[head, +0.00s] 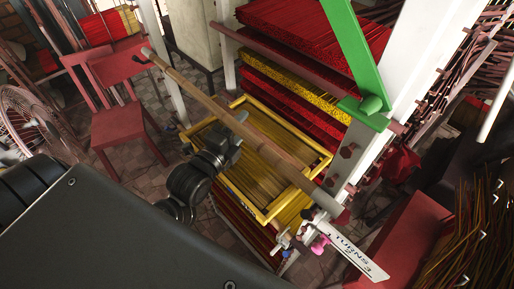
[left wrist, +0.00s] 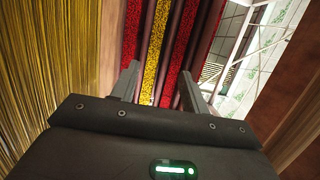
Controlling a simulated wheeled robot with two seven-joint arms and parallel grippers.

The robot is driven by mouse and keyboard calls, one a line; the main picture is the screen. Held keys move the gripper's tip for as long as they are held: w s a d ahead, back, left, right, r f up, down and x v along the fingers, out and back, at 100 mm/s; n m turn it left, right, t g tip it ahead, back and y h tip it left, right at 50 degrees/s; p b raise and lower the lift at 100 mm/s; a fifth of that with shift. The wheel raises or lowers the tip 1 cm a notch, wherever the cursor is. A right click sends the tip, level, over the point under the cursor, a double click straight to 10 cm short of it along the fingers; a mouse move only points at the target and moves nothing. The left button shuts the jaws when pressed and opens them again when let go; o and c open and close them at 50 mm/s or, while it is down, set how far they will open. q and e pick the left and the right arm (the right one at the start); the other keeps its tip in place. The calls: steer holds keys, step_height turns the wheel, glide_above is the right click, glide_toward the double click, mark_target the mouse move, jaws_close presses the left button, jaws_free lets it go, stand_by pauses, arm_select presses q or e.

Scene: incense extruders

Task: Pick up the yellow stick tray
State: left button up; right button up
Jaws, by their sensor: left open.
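The yellow stick tray (head: 300,188) is a rectangular yellow frame filled with yellow-brown sticks, in the middle of the head view. A long wooden bar (head: 205,98) crosses above it diagonally. My left gripper (head: 237,120) is over the tray's left part, close to the bar; its fingertips are partly hard to make out there. In the left wrist view my left gripper (left wrist: 160,88) has its two fingers apart with nothing held between them. Yellow sticks (left wrist: 40,70) fill the left side of that view. My right gripper is not in view.
Red and yellow stick stacks (head: 305,35) stand on a rack behind the tray. A green lever (head: 352,45) and a white post (head: 410,70) rise at the right. A red chair (head: 120,125) and a fan (head: 25,120) stand left. Tiled floor is open between chair and tray.

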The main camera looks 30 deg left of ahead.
mark_target(255, 129)
arm_select(q)
step_height(255, 129, down, 7)
steer(key=shift+r+p, duration=0.1)
steer(key=shift+p, duration=0.2)
steer(key=shift+w+d+p, duration=0.1)
steer(key=shift+w+p, duration=0.2)
steer(key=shift+w, duration=0.35)
steer(key=shift+w+f, duration=0.25)
steer(key=shift+f, duration=0.05)
steer(key=w+p, duration=0.1)
steer(key=w, duration=0.1)
steer(key=w+p, duration=0.1)
steer(key=w, duration=0.2)
steer(key=shift+d+r, duration=0.2)
steer(key=shift+w+f, duration=0.2)
steer(key=shift+w, duration=0.25)
steer(key=shift+s, duration=0.15)
steer(key=shift+c, duration=1.3)
jaws_close()
steer(key=shift+r, duration=0.1)
